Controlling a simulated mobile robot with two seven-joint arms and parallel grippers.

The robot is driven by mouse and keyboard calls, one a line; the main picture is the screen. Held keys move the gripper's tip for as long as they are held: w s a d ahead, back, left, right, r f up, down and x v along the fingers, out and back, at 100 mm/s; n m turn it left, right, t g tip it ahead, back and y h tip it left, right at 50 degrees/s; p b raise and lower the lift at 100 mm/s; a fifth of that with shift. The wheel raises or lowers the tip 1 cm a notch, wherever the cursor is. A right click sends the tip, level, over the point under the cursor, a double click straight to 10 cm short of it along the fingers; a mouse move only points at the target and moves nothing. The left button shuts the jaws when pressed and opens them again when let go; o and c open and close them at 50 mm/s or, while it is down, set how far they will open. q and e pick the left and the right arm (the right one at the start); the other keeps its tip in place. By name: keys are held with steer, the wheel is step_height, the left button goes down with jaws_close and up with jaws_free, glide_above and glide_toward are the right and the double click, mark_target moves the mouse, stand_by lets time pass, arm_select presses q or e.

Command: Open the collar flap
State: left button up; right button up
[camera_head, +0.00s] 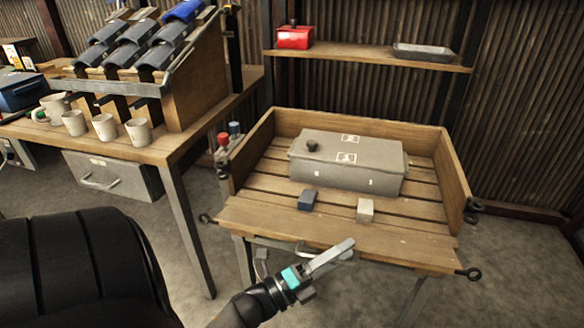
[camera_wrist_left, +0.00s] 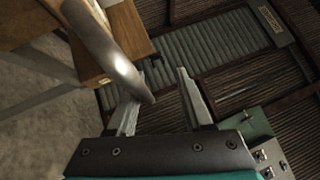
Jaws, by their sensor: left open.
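The wooden collar (camera_head: 350,119) stands on a slatted table. Its back and side walls are upright. The front board, which I take to be the collar flap (camera_head: 340,228), lies folded down and outward, with a dark metal eye at each end. My left gripper (camera_head: 328,262) is just in front of the flap's front edge, low and near its middle; I cannot tell whether it touches. In the left wrist view its fingers (camera_wrist_left: 160,88) are apart, with a curved grey metal bar (camera_wrist_left: 108,50) over the left finger. My right gripper is not in view.
A grey box (camera_head: 345,165) with a black knob lies inside the collar. A workbench (camera_head: 165,148) with several mugs stands left; a shelf (camera_head: 370,60) is behind. Floor on the right is clear.

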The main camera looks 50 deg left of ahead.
arm_select(q)
steer(key=p+v, duration=0.1)
steer(key=v, duration=1.4)
steer(key=shift+p, duration=0.4)
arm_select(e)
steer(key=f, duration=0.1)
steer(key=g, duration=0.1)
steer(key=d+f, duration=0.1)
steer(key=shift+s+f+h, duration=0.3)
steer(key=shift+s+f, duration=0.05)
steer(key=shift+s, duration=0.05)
arm_select(q)
steer(key=shift+s, duration=0.15)
steer(key=shift+c, duration=0.3)
